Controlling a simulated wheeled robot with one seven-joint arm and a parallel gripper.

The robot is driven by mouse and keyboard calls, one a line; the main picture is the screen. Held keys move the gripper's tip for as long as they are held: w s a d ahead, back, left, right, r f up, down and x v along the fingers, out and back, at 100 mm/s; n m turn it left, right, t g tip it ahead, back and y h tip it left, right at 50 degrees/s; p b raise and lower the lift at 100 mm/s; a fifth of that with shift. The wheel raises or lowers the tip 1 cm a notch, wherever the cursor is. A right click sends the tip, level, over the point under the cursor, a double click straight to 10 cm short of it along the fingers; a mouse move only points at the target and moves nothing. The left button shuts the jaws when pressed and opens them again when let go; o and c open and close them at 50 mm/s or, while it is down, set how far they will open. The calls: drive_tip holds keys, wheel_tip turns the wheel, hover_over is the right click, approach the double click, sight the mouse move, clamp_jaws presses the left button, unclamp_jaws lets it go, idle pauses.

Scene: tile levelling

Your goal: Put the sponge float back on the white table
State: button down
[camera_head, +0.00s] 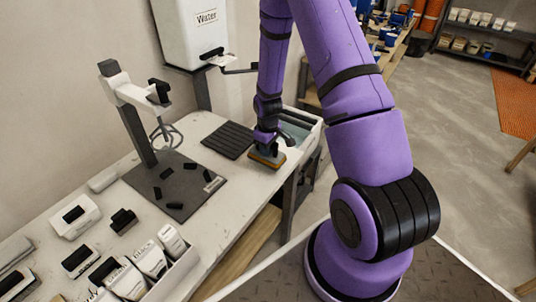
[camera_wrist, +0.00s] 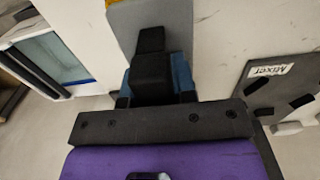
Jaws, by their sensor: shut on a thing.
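The sponge float (camera_head: 267,157) is at the right end of the white table (camera_head: 228,182), near its front edge. It has a grey plate with a yellow-orange underside and looks about level. I cannot tell whether it rests on the table or is just above it. My gripper (camera_head: 264,141) points down and is shut on the float's dark handle. In the wrist view, the float's grey plate (camera_wrist: 128,22) shows beyond the black handle (camera_wrist: 151,72) held at my gripper (camera_wrist: 152,92). The fingertips are partly hidden.
A dark ribbed mat (camera_head: 229,139) lies just left of the float. A water-filled tub (camera_head: 300,128) stands to its right. A mixer stand (camera_head: 135,115) on a dark board (camera_head: 174,185), a water tank (camera_head: 190,32) and several white containers are further left. Bare tabletop lies between mat and front edge.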

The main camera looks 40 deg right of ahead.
drive_tip(key=shift+w+d+f, duration=0.2)
drive_tip(key=shift+w+d, duration=0.05)
drive_tip(key=shift+f, duration=1.55)
drive_tip(key=shift+f, duration=0.1)
drive_tip(key=c, duration=0.9)
unclamp_jaws()
